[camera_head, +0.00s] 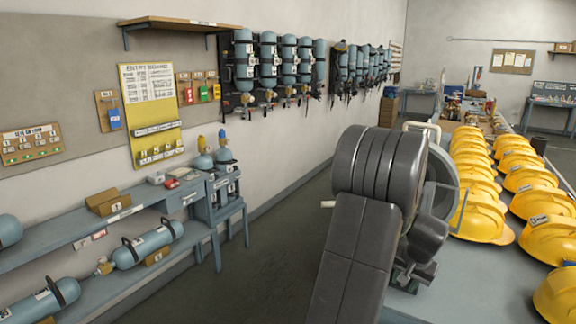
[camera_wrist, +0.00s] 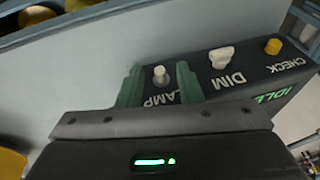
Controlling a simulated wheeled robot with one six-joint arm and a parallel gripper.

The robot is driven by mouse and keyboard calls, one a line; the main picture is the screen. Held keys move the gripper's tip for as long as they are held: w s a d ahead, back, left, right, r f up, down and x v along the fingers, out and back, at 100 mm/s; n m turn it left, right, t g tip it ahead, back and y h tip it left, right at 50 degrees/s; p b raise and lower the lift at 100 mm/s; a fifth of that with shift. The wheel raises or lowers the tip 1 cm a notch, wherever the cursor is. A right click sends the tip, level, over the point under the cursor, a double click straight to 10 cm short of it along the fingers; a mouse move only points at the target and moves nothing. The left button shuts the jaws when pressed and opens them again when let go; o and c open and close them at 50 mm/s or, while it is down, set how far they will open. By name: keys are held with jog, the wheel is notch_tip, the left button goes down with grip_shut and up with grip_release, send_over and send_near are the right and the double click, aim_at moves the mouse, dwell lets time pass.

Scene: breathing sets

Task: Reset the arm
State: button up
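In the wrist view, my gripper (camera_wrist: 159,80) has its two green fingers spread apart. A small pale knob (camera_wrist: 160,75) shows between the fingers with a gap on each side. It sits on a dark control box (camera_wrist: 240,83) beside lettering that is partly covered and ends in "AMP". The box also carries a white knob (camera_wrist: 221,57) marked DIM and a yellow button (camera_wrist: 273,46) marked CHECK. A green display (camera_wrist: 272,96) reads "IDLE". In the head view, my grey arm (camera_head: 350,230) fills the middle, and I cannot make out the gripper there.
Rows of yellow helmets (camera_head: 480,220) cover the bench on the right, close to my arm. Blue cylinders (camera_head: 245,60) hang along the left wall above a blue bench (camera_head: 90,235) holding more cylinders. The dark floor (camera_head: 255,270) between is clear.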

jog(key=b+v, duration=0.2)
jog(key=v, duration=1.2)
jog(key=p+x, duration=0.1)
jog(key=x, duration=1.3)
jog(key=shift+f, duration=0.3)
jog(key=shift+f+t+b, duration=0.15)
jog(key=shift+t+b, duration=0.15)
jog(key=shift+b, duration=0.25)
jog(key=shift+s+a+h+b, duration=0.1)
jog(key=shift+h+b, duration=0.2)
jog(key=shift+b, duration=0.1)
jog(key=b+v, duration=0.2)
jog(key=v, duration=1.2)
jog(key=w+a+r+n+g+h+b, duration=0.1)
jog(key=w+a+n+g+h+b, duration=0.1)
jog(key=w+a+g, duration=0.3)
jog(key=w+d+f+t+p, duration=0.1)
jog(key=d+f, duration=0.3)
jog(key=f, duration=0.4)
jog(key=shift+d, duration=0.35)
jog(key=shift+w, duration=0.1)
